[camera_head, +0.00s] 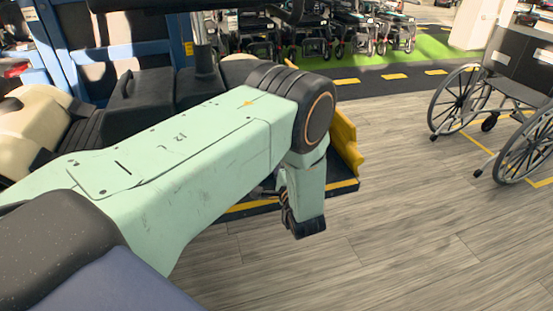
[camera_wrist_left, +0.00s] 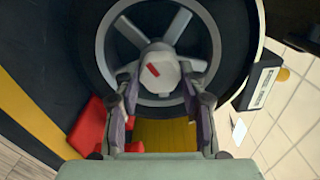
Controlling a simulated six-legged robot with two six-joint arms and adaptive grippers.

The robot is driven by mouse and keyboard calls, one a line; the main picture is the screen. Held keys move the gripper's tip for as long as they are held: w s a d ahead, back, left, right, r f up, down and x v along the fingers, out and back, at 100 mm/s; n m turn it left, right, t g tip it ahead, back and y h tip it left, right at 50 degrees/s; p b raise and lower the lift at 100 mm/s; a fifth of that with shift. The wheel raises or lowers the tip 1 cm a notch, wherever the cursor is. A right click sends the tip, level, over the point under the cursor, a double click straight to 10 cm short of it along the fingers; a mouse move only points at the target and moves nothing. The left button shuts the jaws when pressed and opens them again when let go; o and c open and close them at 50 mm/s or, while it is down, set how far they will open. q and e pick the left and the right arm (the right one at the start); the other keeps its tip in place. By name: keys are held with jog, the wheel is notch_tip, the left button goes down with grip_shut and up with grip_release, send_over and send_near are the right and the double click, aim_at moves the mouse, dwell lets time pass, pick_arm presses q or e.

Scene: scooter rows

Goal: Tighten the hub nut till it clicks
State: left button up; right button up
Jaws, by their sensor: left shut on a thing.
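In the left wrist view, a grey spoked wheel (camera_wrist_left: 113,45) in a black tyre fills the upper middle. The pale grey hub nut (camera_wrist_left: 158,78), with a red mark on its face, sits at its centre. My left gripper (camera_wrist_left: 164,86) is shut on the hub nut, with one finger on each side of it. In the head view my green left arm reaches in from the left and bends down at the black-edged platform. The wheel and nut are hidden there. My right gripper is in neither view.
A red part (camera_wrist_left: 88,130) lies left of my fingers, and a black-framed label (camera_wrist_left: 262,84) is at the right. In the head view a wheelchair (camera_head: 518,68) stands at the right on open wood-look floor. Several wheeled frames (camera_head: 352,35) line the back.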

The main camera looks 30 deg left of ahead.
pick_arm(q)
jog(key=shift+s+f, duration=0.1)
dwell(0.3)
jog(key=o, duration=1.1)
jog(key=shift+o, duration=0.2)
jog(key=v, duration=1.2)
